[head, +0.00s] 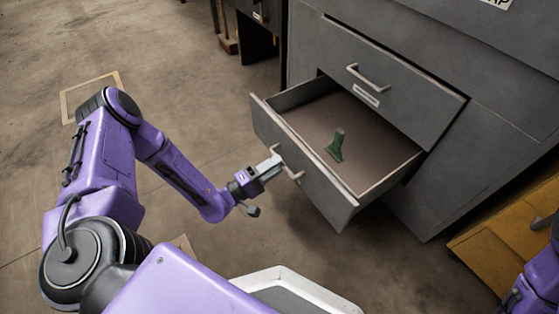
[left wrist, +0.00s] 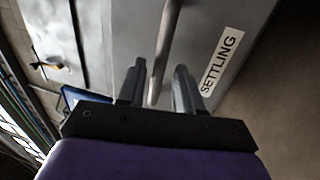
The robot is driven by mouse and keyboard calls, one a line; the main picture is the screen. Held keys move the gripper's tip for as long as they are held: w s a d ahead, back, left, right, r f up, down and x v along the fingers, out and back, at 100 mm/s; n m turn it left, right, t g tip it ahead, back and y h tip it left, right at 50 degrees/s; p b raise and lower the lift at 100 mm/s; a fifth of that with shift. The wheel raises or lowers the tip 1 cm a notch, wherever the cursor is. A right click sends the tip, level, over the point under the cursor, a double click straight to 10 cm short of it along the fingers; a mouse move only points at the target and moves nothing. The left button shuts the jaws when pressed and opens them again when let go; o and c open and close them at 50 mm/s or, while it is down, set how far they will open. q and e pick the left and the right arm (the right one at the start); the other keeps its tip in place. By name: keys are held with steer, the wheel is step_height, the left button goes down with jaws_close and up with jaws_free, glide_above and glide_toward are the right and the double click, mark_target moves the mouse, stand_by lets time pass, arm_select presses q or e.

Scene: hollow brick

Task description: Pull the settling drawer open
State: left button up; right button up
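The settling drawer (head: 310,180) is the grey lower drawer, pulled well out of its cabinet, with its interior showing. Its pale bar handle (head: 294,172) is on the front panel. In the left wrist view the handle (left wrist: 166,45) passes between my left gripper's fingers, beside a white label reading SETTLING (left wrist: 219,61). My left gripper (head: 276,163) is at the drawer front. Its fingers (left wrist: 160,85) stand apart, with visible gaps on both sides of the handle. My right gripper is not in view; only part of my right arm shows at the lower right.
A small green object (head: 337,147) stands inside the drawer. A shut drawer (head: 400,85) with its own handle is above it in the grey cabinet (head: 500,125). A yellow-brown wooden piece (head: 490,250) stands at the right. The concrete floor (head: 190,60) at left is mostly clear.

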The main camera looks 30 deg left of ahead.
arm_select(q)
steer(key=p+v, duration=0.1)
steer(key=v, duration=0.7)
steer(key=shift+s, duration=0.2)
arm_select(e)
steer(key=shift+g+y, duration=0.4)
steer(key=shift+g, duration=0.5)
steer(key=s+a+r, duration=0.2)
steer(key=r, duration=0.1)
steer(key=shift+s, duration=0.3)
